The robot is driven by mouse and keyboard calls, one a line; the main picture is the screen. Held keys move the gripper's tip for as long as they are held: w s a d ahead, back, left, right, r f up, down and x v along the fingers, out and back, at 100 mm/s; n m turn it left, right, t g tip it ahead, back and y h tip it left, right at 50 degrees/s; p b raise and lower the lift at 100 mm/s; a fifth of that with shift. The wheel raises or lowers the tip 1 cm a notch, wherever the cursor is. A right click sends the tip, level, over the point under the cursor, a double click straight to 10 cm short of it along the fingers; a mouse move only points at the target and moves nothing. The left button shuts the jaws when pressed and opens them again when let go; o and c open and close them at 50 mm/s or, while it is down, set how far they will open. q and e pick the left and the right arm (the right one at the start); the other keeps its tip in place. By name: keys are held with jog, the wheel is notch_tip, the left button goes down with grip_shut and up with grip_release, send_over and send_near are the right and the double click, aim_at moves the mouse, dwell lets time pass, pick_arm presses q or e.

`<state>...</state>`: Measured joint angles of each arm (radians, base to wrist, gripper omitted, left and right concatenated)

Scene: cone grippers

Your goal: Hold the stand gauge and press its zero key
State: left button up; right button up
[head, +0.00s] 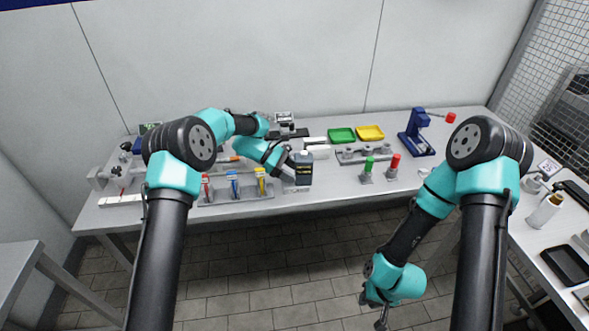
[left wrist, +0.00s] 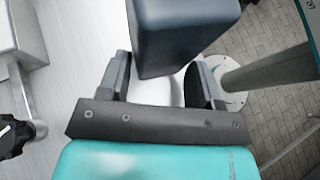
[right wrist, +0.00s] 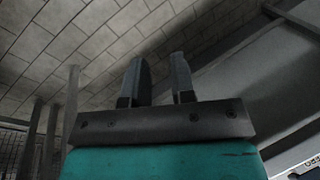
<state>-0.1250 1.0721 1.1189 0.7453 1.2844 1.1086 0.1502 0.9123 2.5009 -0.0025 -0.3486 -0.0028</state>
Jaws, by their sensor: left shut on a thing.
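The stand gauge (head: 303,170) looks like a dark boxy body with a pale top, near the bench's front edge in the head view. In the left wrist view its dark slate-blue body (left wrist: 180,35) rises between and beyond my fingers. My left gripper (head: 290,172) is shut on it; the fingers (left wrist: 160,82) stand either side. The zero key cannot be made out. My right gripper (head: 381,320) hangs low over the floor in front of the bench. In the right wrist view its fingers (right wrist: 160,80) are parted with nothing between them.
The bench (head: 330,193) carries a rack with several coloured tools (head: 233,190), a green tray (head: 342,135), a yellow tray (head: 370,132) and a blue press (head: 417,135). Green (head: 367,167) and red (head: 393,164) topped pieces stand right of the gauge. A side table (head: 545,250) is at right.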

grip_shut()
dwell(1.4)
